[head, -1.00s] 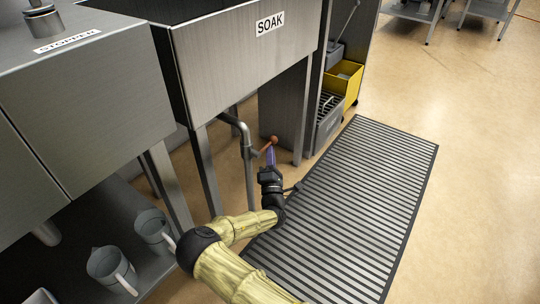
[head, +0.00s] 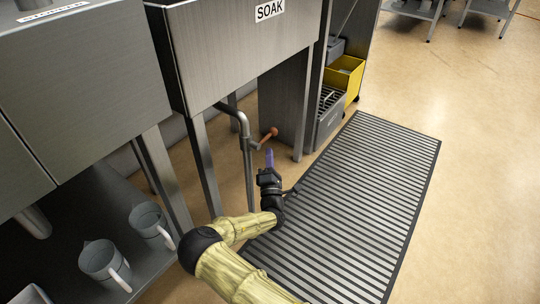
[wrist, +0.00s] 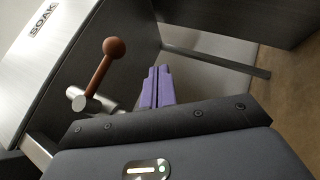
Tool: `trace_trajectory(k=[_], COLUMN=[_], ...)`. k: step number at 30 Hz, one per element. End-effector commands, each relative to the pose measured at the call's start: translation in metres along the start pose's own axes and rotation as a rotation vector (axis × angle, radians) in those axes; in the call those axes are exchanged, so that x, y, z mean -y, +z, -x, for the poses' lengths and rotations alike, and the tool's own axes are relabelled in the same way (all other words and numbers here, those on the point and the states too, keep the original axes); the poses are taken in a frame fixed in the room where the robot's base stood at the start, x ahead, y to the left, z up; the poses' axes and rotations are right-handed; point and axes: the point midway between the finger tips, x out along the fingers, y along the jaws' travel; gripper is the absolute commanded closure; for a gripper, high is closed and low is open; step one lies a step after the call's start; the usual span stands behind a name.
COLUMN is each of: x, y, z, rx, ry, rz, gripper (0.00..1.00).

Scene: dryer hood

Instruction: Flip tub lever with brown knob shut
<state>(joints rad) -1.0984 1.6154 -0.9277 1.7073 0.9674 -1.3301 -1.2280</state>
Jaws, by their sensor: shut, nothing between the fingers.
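The lever with the brown knob (head: 273,131) sticks out from the drain pipe (head: 244,130) under the SOAK tub (head: 235,50). In the wrist view the brown lever (wrist: 98,76) slants up and right from a grey metal stub (wrist: 88,103), with its round knob at the upper end. My gripper (head: 269,152) has purple fingers, held together and empty. In the head view it is just below the knob. In the wrist view the fingers (wrist: 158,72) are to the right of the lever, with a gap between them.
The tub's legs (head: 202,165) stand left of the pipe, and a dark panel (head: 283,105) stands behind the lever. A ribbed mat (head: 345,205) lies on the floor at right. Grey jugs (head: 105,262) sit on the lower shelf at left. A yellow bin (head: 346,80) is farther back.

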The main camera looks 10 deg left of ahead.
Motion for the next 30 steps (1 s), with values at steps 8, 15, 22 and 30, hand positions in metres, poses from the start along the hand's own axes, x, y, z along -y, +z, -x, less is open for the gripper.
trace_trajectory(k=[8,15,22,30], x=[0.046,0.065,0.066,0.065], y=[0.014,0.022,0.023,0.022], z=[0.042,0.06,0.062,0.062], rx=[0.002,0.003,0.002,0.002], ry=[-0.006,-0.004,-0.004,-0.004], rz=[0.006,0.005,0.004,0.004], gripper=[1.0,1.0,1.0,1.0])
